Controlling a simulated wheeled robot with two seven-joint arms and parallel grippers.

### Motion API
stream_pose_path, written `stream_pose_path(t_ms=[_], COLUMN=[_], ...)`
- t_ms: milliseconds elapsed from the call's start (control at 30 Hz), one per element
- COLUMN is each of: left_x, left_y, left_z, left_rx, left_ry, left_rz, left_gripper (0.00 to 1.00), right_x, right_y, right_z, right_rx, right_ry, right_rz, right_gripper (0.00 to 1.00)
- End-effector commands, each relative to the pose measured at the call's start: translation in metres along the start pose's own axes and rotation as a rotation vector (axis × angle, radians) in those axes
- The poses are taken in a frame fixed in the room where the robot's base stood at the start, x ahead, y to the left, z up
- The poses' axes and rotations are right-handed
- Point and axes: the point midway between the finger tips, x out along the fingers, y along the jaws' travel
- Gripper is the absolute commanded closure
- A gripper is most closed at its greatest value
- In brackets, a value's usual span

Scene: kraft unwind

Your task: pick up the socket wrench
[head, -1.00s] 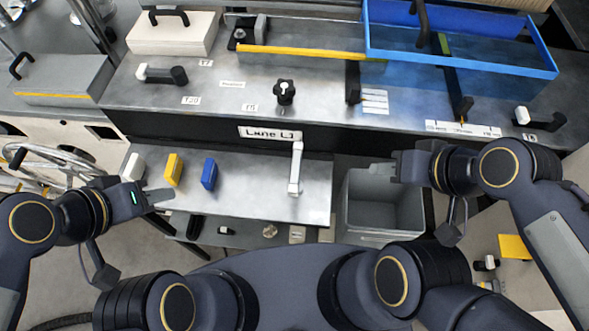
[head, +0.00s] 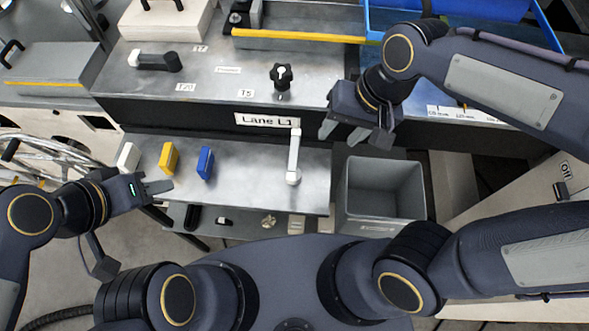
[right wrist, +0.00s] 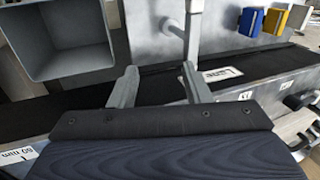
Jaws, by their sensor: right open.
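A pale grey tool, apparently the socket wrench (head: 294,158), stands on the steel shelf (head: 250,190) below the "Lane L1" sign, with a long shaft and a wider foot. It also shows in the right wrist view (right wrist: 194,32), beyond my fingers, close to the finger on the right. My right gripper (head: 341,134) is open and empty, to the right of the wrench's upper end and apart from it. Its two fingers also show in the right wrist view (right wrist: 159,72). My left gripper (head: 158,199) looks open and empty, left of the shelf.
White (head: 128,157), yellow (head: 169,157) and blue (head: 205,163) blocks stand on the shelf's left part. An open grey bin (head: 385,190) is right of the shelf. The bench (head: 215,85) with a black knob (head: 281,76) rises behind. The shelf around the wrench is mostly clear.

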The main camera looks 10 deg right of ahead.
Motion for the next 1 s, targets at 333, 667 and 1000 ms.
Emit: stream_pose_path(t_ms=[333,667,1000], left_x=[0.010,0.009,0.005], left_y=[-0.005,-0.004,-0.002], left_z=[0.005,0.004,0.003], left_rx=[0.000,0.000,0.000], left_ry=[0.000,0.000,0.000], left_rz=[0.000,0.000,0.000], left_gripper=[0.64,0.64,0.64], right_x=[0.060,0.090,0.131], right_y=[-0.072,-0.065,-0.046], right_z=[-0.011,-0.008,0.000], right_rx=[0.041,0.050,0.049], right_ry=[-0.022,-0.017,-0.018], right_rz=[0.300,0.321,0.320], right_gripper=[0.56,0.56,0.56])
